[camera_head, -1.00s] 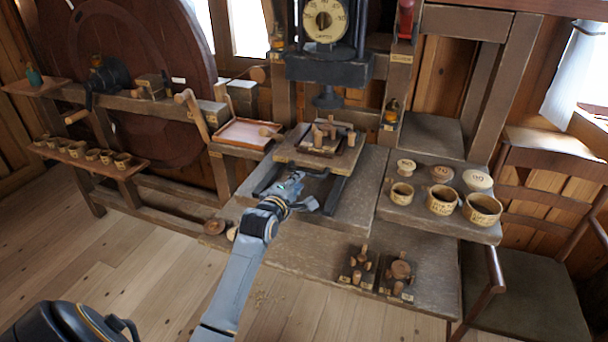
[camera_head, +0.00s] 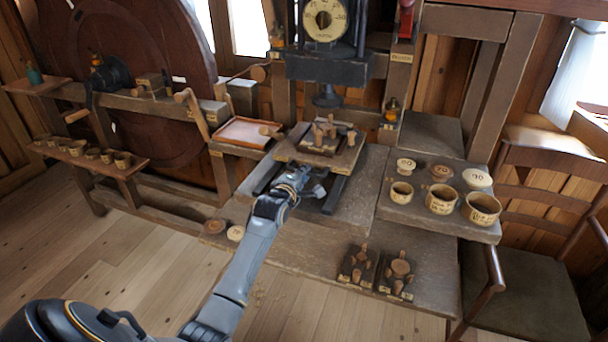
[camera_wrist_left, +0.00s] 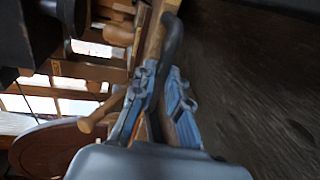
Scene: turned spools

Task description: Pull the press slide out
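The press slide (camera_head: 345,161) is a wooden board on two dark rails (camera_head: 334,194), below the press head, in the head view. A wooden block with several pegs (camera_head: 322,139) sits on it. My left gripper (camera_head: 306,184) is at the slide's front edge, its fingers apart. In the left wrist view, a dark curved handle (camera_wrist_left: 171,42) runs down towards the gap between the blue fingers (camera_wrist_left: 160,105). I cannot tell whether the fingers touch it. My right gripper is not in view.
The press head (camera_head: 328,95) hangs above the slide. A pink-lined tray (camera_head: 240,134) is to its left. Labelled cups (camera_head: 441,200) and lids stand on the right shelf. Two pegged blocks (camera_head: 357,264) are on the low front platform. The floor at front left is clear.

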